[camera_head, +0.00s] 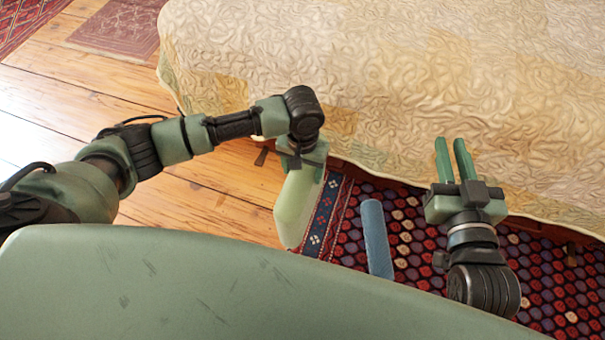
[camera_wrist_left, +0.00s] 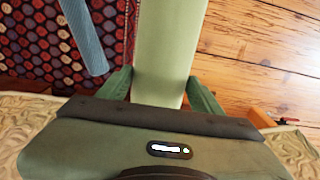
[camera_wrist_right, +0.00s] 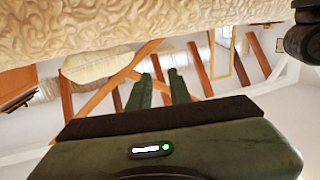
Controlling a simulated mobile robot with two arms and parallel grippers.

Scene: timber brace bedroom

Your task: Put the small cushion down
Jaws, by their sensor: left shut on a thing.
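The small cushion (camera_head: 296,208) is pale green and hangs below my left gripper (camera_head: 303,160), seen nearly edge-on in the head view. My left gripper is shut on it beside the bed. In the left wrist view the cushion (camera_wrist_left: 170,50) runs up between the two green fingers. Its lower end is near the rug's edge; I cannot tell whether it touches the floor. My right gripper (camera_head: 455,160) is empty, its fingers apart, beside the bed's edge. It also shows in the right wrist view (camera_wrist_right: 162,90).
The bed (camera_head: 370,80) with a cream quilted cover fills the back right. A blue bar-like thing (camera_head: 376,238) shows over the red patterned rug (camera_head: 410,235), right of the cushion. Bare wooden floor (camera_head: 215,195) lies to the left, with another rug (camera_head: 118,27) farther back.

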